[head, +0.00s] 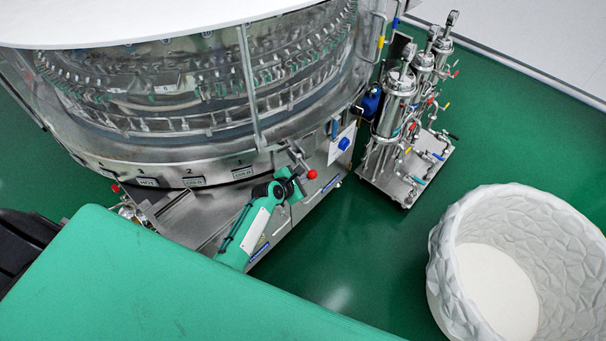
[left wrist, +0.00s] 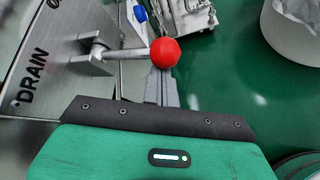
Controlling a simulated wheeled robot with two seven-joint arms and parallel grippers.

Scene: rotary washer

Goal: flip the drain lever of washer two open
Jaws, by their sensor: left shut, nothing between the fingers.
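The drain lever (left wrist: 115,52) is a metal rod ending in a red ball knob (left wrist: 165,52). It projects from a pivot block beside a plate marked DRAIN (left wrist: 32,80) in the left wrist view. In the head view the red knob (head: 311,174) stands out from the lower front of the round washer (head: 205,168). My left gripper (head: 297,182) is shut and empty, right beside the knob. In the left wrist view its closed fingers (left wrist: 161,88) reach up to the knob, which overlaps their tips; I cannot tell whether they touch. My right gripper is not in view.
A wheeled stand with several steel canisters (head: 400,95) stands to the right of the washer. A white textured bin (head: 440,265) is at the lower right. Another red knob (head: 115,188) shows at the washer's left. Green floor (head: 340,270) is clear between washer and bin.

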